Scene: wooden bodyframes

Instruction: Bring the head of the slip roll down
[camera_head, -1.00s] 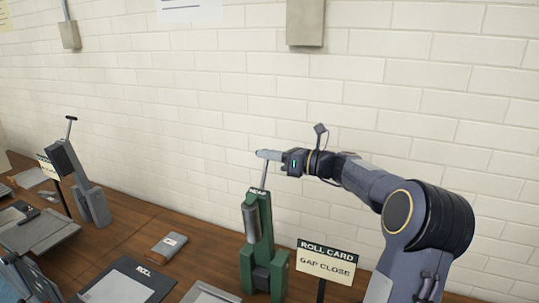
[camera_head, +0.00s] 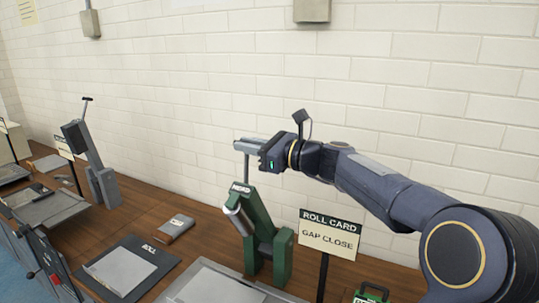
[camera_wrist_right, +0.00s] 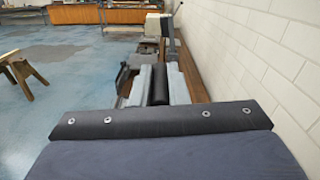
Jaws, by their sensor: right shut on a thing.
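The slip roll is the green machine (camera_head: 282,257) on the wooden bench in the head view. Its green head (camera_head: 252,208), with a silver cylinder (camera_head: 239,220) on its front, leans to the left over the upright base. A thin lever rises from the head to a handle at the top. My right gripper (camera_head: 250,146) is shut on that handle, above the head. In the right wrist view, a black cylindrical grip (camera_wrist_right: 160,84) sits between the light grey fingers. My left gripper is not in view.
A sign reading "ROLL CARD GAP CLOSE" (camera_head: 327,235) stands just right of the machine. A dark board marked ROLL (camera_head: 155,257) and a small grey box (camera_head: 176,228) lie to the left. A grey lever machine (camera_head: 94,160) stands farther left. A white brick wall (camera_head: 400,110) runs behind.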

